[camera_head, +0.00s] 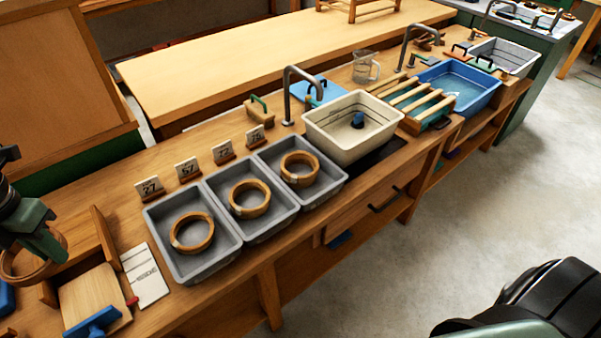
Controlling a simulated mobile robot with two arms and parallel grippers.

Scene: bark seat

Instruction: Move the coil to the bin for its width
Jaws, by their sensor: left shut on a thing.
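My left gripper (47,243) is at the left edge, shut on a brown coil (24,280). The coil hangs beside a wooden fixture and is partly cut off by the frame edge. Three grey bins stand in a row on the bench: a left bin (158,243), a middle bin (216,212) and a right bin (334,178). Each holds one brown coil, in the left (192,247), middle (266,203) and right (312,176) bins. Several number cards stand behind them; one (150,188) seems to read 27, another (188,169) 57. My right gripper is not in view.
A wooden fixture (90,298) with a blue handle (93,323) and a white printed sheet (146,276) lie between the held coil and the bins. A cream basin (328,139), a tap (288,95) and a blue tub (487,97) stand farther right.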

